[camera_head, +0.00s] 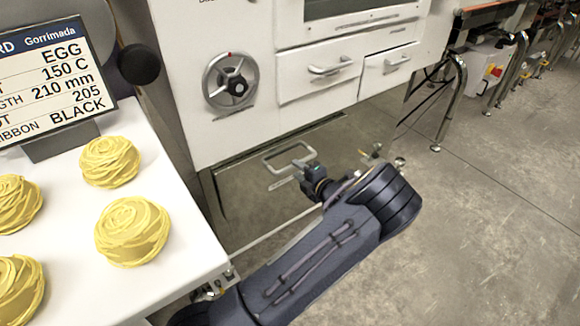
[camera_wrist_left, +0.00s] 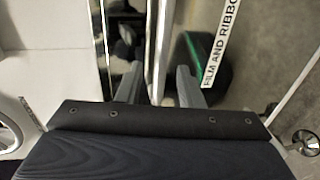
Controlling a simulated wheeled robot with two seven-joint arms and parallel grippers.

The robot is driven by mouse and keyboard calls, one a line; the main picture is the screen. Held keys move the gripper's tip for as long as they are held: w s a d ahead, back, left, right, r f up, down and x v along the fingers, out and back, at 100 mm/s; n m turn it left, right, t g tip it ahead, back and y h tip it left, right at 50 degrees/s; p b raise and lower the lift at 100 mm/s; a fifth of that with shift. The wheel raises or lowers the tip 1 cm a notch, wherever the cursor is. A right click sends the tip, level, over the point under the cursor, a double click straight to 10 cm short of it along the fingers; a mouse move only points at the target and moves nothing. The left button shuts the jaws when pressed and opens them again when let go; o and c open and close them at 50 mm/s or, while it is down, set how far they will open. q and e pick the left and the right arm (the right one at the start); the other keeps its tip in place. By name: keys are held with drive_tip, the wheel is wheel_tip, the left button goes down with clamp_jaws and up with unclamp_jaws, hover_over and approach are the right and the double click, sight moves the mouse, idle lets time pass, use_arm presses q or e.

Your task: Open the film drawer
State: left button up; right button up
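The film drawer (camera_head: 245,205) is a brushed steel front low under the white machine, with a pale bar handle (camera_head: 270,157). From the head view it appears closed. In the left wrist view its label (camera_wrist_left: 221,45) reads "FILM AND RIBBO", cut off by the frame edge. My left gripper (camera_head: 303,168) is at the right part of the handle. In the left wrist view the handle bar (camera_wrist_left: 160,45) runs between the two spread fingers of my left gripper (camera_wrist_left: 159,72), with gaps on both sides. My right gripper is out of view.
Two white drawers (camera_head: 319,88) and a handwheel (camera_head: 231,82) are above the film drawer. A white table (camera_head: 120,220) with yellow swirled mounds (camera_head: 132,231) and a display sign (camera_head: 45,80) stands at left. The concrete floor (camera_head: 490,220) at right is clear.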

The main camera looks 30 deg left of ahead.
sight(293, 167)
use_arm(q)
drive_tip(key=shift+x, duration=2.1)
clamp_jaws()
